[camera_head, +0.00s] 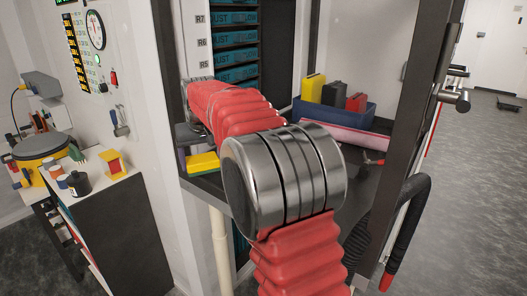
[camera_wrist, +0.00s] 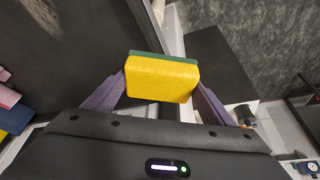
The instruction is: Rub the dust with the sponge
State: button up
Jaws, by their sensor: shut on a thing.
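My gripper (camera_wrist: 159,84) is shut on a yellow sponge (camera_wrist: 160,76) with a green layer along its far side. One purple-grey finger presses each end of it. In the head view the sponge (camera_head: 203,162) shows beyond my red-sleeved arm, near the left front post of the cabinet; the gripper there is mostly hidden. A pale dust patch (camera_wrist: 43,15) lies on the dark bench top (camera_wrist: 75,45) at the upper left of the wrist view. The sponge is to the right of the dust and apart from it. I cannot make out the dust in the head view.
A blue bin (camera_head: 335,112) with yellow, black and red items stands at the back of the bench, behind a pinkish cylinder (camera_head: 345,135). A dark post (camera_head: 415,130) and black hose (camera_head: 403,230) bound the right. A side cabinet (camera_head: 120,220) with bottles stands left.

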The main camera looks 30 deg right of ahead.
jog(key=s+d+f+m, duration=0.1)
jog(key=d+f, duration=0.1)
jog(key=d, duration=2)
jog(key=shift+d+f+h, duration=0.3)
jog(key=shift+d+f, duration=0.05)
jog(key=shift+f, duration=0.1)
jog(key=shift+f, duration=2.9)
jog(key=shift+f, duration=0.95)
jog(key=shift+s, duration=0.1)
jog(key=shift+s+d, duration=0.3)
jog(key=shift+s, duration=0.5)
jog(key=shift+s+d, duration=0.3)
jog(key=shift+s, duration=0.5)
